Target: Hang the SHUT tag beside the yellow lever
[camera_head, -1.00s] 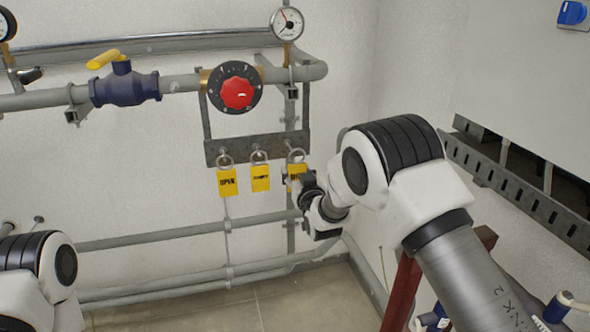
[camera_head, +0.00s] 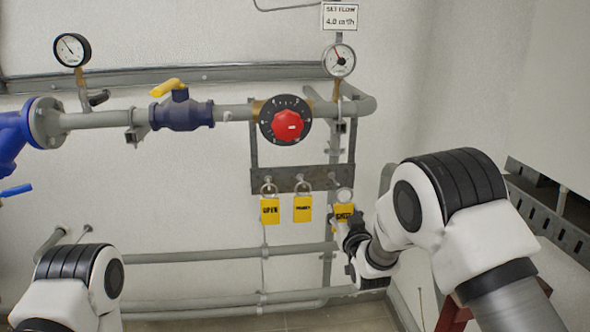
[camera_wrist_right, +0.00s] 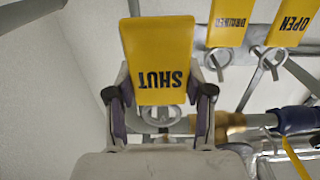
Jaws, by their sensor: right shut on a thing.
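The yellow SHUT tag (camera_head: 343,213) is in my right gripper (camera_head: 349,229), with its ring upward near the right end of the dark peg bar (camera_head: 290,180). A bare peg shows just left of the ring, which appears off it. In the right wrist view the SHUT tag (camera_wrist_right: 160,60) sits between the two fingers, its lettering upside down. The yellow lever (camera_head: 167,87) tops a dark blue valve (camera_head: 181,113) on the upper pipe, well left of the gripper. My left gripper is out of view; only its arm shows.
The OPEN tag (camera_head: 270,211) and another yellow tag (camera_head: 302,208) hang from the bar left of my gripper. A red-centred dial (camera_head: 287,125) and two gauges are on the pipework above. The wall below the blue valve is mostly clear.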

